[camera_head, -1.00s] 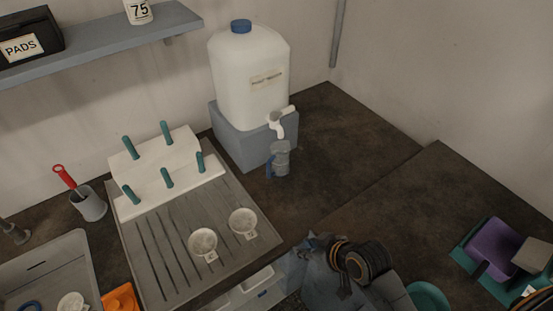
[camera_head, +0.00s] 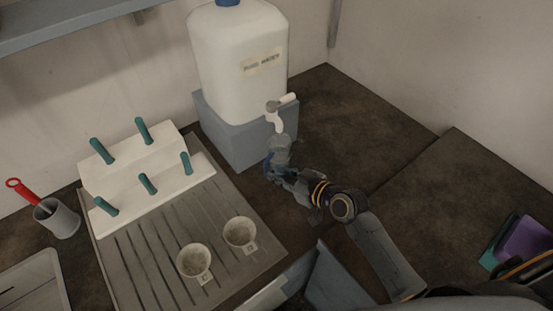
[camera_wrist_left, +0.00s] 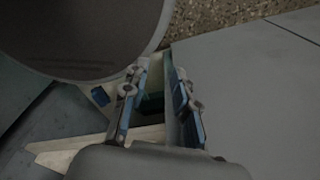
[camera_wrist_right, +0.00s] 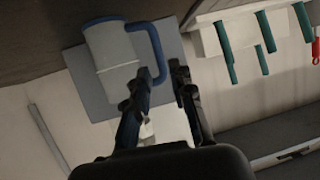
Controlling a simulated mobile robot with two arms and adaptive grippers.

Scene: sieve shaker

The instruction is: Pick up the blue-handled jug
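The grey jug (camera_head: 279,153) stands upright on the dark counter just under the tap of the water container. Its blue handle (camera_wrist_right: 158,55) shows large in the right wrist view, with the jug body (camera_wrist_right: 110,60) to its left. My right gripper (camera_wrist_right: 160,75) is open. Its fingertips lie on either side of the handle's outer bar in that view; I cannot tell whether they touch it. In the head view my right gripper (camera_head: 276,174) partly covers the jug's lower part. My left gripper (camera_wrist_left: 152,85) is open and empty in the left wrist view.
The white water container (camera_head: 238,75) stands on a grey block (camera_head: 240,140), its tap (camera_head: 276,118) close above the jug. A grooved drain board (camera_head: 150,250) holds two small cups and a white rack (camera_head: 130,170) with teal handles.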

